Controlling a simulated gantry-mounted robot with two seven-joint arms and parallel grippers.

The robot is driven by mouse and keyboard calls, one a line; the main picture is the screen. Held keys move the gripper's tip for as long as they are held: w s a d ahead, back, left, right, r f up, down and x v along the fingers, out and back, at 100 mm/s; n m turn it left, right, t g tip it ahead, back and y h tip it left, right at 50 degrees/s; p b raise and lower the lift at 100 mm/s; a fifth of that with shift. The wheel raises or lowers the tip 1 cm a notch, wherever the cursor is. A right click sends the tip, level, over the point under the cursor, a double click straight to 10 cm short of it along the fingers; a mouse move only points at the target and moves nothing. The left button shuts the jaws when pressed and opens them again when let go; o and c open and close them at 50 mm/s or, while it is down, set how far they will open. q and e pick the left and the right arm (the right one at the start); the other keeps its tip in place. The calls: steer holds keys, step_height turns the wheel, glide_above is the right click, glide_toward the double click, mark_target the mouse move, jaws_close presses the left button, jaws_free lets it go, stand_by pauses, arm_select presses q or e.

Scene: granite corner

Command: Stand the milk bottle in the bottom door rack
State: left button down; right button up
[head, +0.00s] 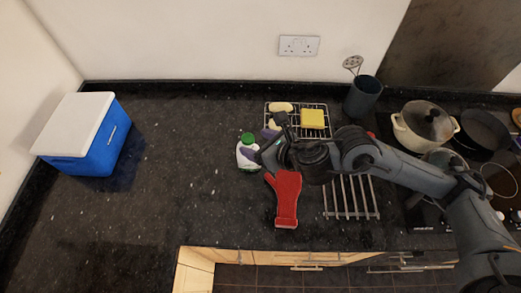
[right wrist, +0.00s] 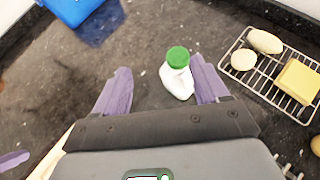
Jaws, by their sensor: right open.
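The milk bottle (head: 245,157), white with a green cap, stands upright on the dark counter near the middle of the head view. It also shows in the right wrist view (right wrist: 177,82). My right gripper (head: 259,145) is open at the bottle. In the right wrist view its two purple fingers (right wrist: 162,85) are apart, with the bottle between them and nearer the right finger; I cannot tell whether they touch. A purple tip at the lower left of that view looks like a finger of my left gripper (right wrist: 12,160). I see no door rack.
A blue box with a white lid (head: 88,133) stands at the left. A wire rack (head: 322,133) with pale rounded items and a yellow block lies behind. A red oven glove (head: 286,200), a metal trivet (head: 350,200) and pots (head: 424,126) are to the right. The counter's left-middle is clear.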

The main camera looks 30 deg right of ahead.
mark_target(249, 139)
steer(key=shift+h, duration=0.3)
steer(key=w+f, duration=0.2)
steer(key=f, duration=0.1)
steer(key=w+f, duration=0.1)
steer(key=shift+w+d+f+b, duration=0.2)
steer(key=shift+d+f+b, duration=0.1)
steer(key=shift+d, duration=0.1)
steer(key=shift+d+f+p+x, duration=0.15)
steer(key=shift+p+x, duration=0.1)
steer(key=shift+x, duration=1.2)
steer(key=shift+d+f+p+x, duration=0.15)
steer(key=shift+p+x, duration=0.05)
steer(key=shift+x, duration=1.25)
steer(key=shift+s, duration=0.1)
jaws_close()
steer(key=shift+r, duration=0.1)
